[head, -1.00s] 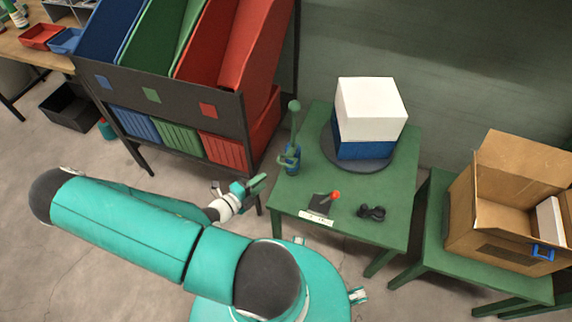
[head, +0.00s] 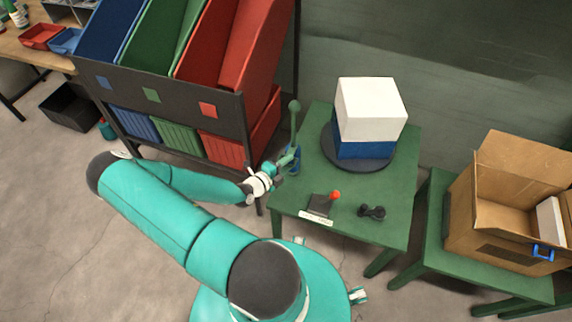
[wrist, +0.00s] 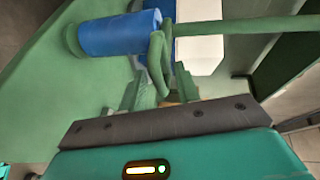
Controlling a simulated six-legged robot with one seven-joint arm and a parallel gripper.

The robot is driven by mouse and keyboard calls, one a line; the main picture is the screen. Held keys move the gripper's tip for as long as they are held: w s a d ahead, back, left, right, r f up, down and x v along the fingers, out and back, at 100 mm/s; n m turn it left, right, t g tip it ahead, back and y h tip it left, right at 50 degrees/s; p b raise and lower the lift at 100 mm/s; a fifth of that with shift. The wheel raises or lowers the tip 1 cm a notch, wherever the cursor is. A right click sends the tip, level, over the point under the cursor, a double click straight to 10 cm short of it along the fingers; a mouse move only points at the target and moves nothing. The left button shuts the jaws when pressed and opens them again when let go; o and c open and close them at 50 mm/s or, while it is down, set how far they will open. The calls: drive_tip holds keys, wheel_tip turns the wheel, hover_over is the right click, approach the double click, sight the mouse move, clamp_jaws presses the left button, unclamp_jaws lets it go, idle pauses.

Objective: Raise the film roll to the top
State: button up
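A blue roll (head: 296,160), which I take to be the film roll, is low on an upright green post (head: 295,122) with a ball top, at the left edge of the green table. In the wrist view the blue roll (wrist: 112,35) is large, with a green loop handle (wrist: 157,62) on its near side; the post (wrist: 245,27) runs off to the right. My gripper (head: 286,161) is close beside the roll. In the wrist view my gripper's two green fingers (wrist: 159,88) are apart, with the loop between or just beyond them; contact cannot be told.
A white-and-blue box (head: 370,115) stands on a dark round turntable (head: 328,138) on the green table (head: 385,235). A red-knobbed lever (head: 334,196) and a small black object (head: 372,211) are at its front. A bin rack (head: 150,95) stands close left. An open carton (head: 500,225) is right.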

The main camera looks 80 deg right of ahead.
drive_tip(key=shift+c, duration=0.4)
drive_tip(key=shift+a, duration=0.1)
clamp_jaws()
wheel_tip(320, 180, up, 13)
drive_tip(key=shift+r, duration=0.15)
drive_tip(key=shift+w, duration=0.1)
drive_tip(key=shift+o, duration=0.4)
unclamp_jaws()
